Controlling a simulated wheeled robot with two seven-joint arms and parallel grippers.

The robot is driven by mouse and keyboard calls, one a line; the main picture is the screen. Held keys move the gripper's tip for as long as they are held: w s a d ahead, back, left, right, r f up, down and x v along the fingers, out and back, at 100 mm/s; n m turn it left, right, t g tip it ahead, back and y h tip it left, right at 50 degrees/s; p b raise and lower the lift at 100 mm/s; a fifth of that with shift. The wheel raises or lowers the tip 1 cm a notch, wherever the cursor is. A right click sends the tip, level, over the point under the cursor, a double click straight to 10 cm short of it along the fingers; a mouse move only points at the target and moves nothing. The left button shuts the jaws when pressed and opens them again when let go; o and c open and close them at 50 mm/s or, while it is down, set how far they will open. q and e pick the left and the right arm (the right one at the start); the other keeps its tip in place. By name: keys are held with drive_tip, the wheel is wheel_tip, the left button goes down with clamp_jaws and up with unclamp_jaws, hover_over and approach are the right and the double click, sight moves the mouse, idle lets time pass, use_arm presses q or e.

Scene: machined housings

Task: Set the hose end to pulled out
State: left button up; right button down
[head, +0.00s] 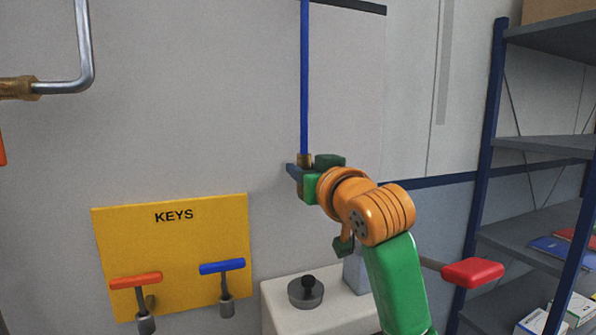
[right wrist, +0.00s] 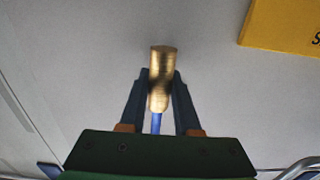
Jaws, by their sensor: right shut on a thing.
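The hose end is a brass fitting (head: 304,158) at the lower end of a straight blue hose (head: 304,75), which hangs down in front of the pale wall. My right gripper (head: 294,174) is shut on the hose end, just below the middle of the head view. In the right wrist view the brass fitting (right wrist: 162,62) sits between the two dark fingers (right wrist: 162,95), with a short piece of blue below it. No socket shows around the fitting's far tip there. The fingers hide part of the fitting in the head view. My left gripper is not in view.
A yellow KEYS board (head: 175,240) with an orange-handled key (head: 136,281) and a blue-handled key (head: 222,266) is at lower left. A white cabinet (head: 320,312) with a dark knob (head: 306,291) stands below. A red handle (head: 473,272) and shelving (head: 540,145) are right. A bent metal pipe (head: 84,50) is upper left.

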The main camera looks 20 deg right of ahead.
wheel_tip(320, 180, down, 5)
drive_tip(key=shift+r+b, duration=0.1)
drive_tip(key=shift+b, duration=0.9)
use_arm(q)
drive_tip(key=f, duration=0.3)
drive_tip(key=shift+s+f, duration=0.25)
use_arm(e)
drive_tip(key=c, duration=0.8)
unclamp_jaws()
drive_tip(key=shift+o, duration=0.9)
drive_tip(key=shift+s, duration=0.15)
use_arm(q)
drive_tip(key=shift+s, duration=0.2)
use_arm(e)
drive_tip(key=shift+s+r, duration=0.15)
